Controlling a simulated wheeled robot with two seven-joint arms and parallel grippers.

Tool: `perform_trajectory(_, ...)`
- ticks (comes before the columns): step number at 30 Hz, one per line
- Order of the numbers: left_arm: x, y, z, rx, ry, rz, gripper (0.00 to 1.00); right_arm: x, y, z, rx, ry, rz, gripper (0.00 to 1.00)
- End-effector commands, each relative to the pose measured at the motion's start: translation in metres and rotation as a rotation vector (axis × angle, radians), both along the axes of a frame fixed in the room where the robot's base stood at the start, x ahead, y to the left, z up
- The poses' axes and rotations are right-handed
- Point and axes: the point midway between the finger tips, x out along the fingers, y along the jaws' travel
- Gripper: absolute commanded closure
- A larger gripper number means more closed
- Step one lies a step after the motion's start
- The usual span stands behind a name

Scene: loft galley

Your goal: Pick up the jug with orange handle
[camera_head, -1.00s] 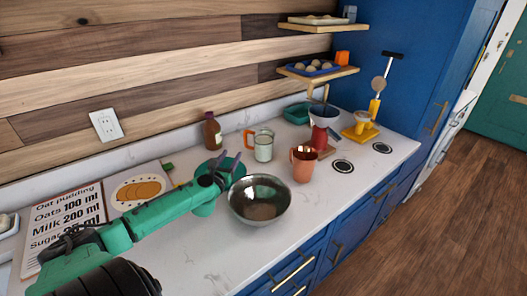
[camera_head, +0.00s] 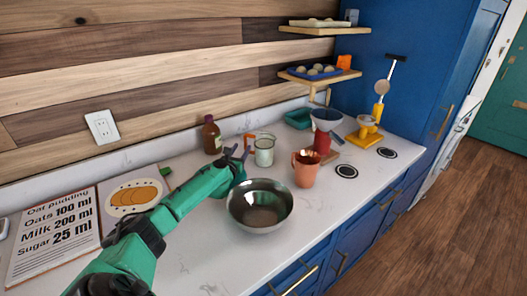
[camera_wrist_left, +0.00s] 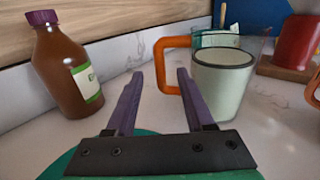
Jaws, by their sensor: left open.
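The jug with orange handle (camera_head: 264,152) stands upright on the counter behind the metal bowl. It is clear with pale contents. In the left wrist view the jug (camera_wrist_left: 222,95) is at the right, and its orange handle (camera_wrist_left: 161,62) points left, just beyond the right finger. My left gripper (camera_head: 238,152) is open and empty, just left of the jug. In the left wrist view its purple fingers (camera_wrist_left: 159,78) are apart, with the handle's left side showing between them, farther off. My right gripper is not in view.
A brown bottle (camera_head: 212,135) stands behind my left gripper; a metal bowl (camera_head: 259,222) is in front. A copper mug (camera_head: 305,170) is right of the jug. Recipe boards (camera_head: 52,238) lie at the left. The counter's front right is mostly clear.

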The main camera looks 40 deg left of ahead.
Motion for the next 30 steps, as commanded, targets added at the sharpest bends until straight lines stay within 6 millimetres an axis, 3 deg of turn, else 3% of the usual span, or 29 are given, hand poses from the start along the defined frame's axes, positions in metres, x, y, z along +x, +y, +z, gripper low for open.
perform_trajectory(7, 0.033, 0.014, -0.006, -0.002, -0.003, 0.002, 0.47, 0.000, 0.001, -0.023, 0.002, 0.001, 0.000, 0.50)
perform_trajectory(16, 0.039, 0.017, -0.002, 0.000, 0.000, -0.001, 0.47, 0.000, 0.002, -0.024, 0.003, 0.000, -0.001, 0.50)
perform_trajectory(17, 0.039, 0.017, -0.002, 0.000, 0.000, -0.001, 0.51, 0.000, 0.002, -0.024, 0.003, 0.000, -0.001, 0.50)
perform_trajectory(21, 0.039, 0.017, -0.002, -0.001, 0.000, -0.001, 1.00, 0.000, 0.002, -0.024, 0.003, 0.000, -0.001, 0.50)
perform_trajectory(30, 0.039, 0.017, -0.002, -0.001, 0.000, -0.001, 1.00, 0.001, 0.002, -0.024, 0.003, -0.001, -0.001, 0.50)
